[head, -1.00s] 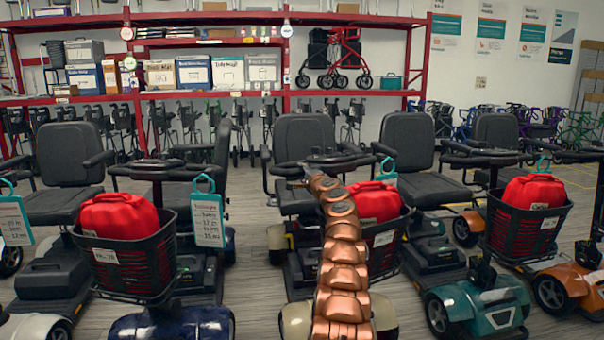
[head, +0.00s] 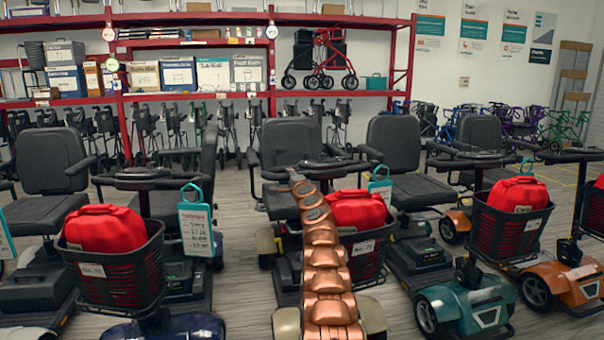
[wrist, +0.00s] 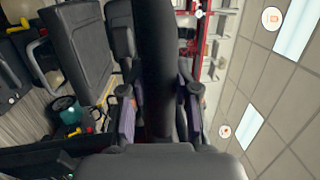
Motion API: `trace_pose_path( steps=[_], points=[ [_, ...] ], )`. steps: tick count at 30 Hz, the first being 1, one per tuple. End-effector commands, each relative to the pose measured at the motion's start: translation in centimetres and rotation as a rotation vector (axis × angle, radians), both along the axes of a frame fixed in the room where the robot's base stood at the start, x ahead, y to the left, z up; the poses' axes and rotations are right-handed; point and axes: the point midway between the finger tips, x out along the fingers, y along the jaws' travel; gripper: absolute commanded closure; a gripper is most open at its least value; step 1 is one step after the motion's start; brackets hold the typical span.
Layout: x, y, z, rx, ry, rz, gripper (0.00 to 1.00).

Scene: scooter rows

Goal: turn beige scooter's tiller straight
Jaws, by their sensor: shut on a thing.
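The beige scooter (head: 372,316) stands in the middle of the head view, front towards me. Its black tiller (head: 335,163) carries a basket (head: 375,255) with a red bag (head: 358,209). The basket sits right of the midline between the beige front fenders, so the tiller looks turned that way. My gripper (head: 294,178), at the end of my copper arm, is at the left part of the handlebar. In the wrist view its fingers (wrist: 158,105) are shut on both sides of a dark bar (wrist: 155,60). My arm hides the tiller column and part of the basket.
A blue scooter (head: 165,330) with a basket and red bag stands on the left. A teal scooter (head: 465,305) and an orange scooter (head: 560,280) stand close on the right. A teal tag (head: 380,180) hangs by the beige scooter's handlebar. Red shelving (head: 200,97) stands behind.

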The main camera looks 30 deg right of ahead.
Motion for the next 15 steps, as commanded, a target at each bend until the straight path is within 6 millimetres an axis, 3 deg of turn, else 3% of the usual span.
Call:
trace_pose_path(
  steps=[15],
  points=[
    [1.5,-1.1,0.4,-0.001,0.002,-0.114,1.0]
  ],
)
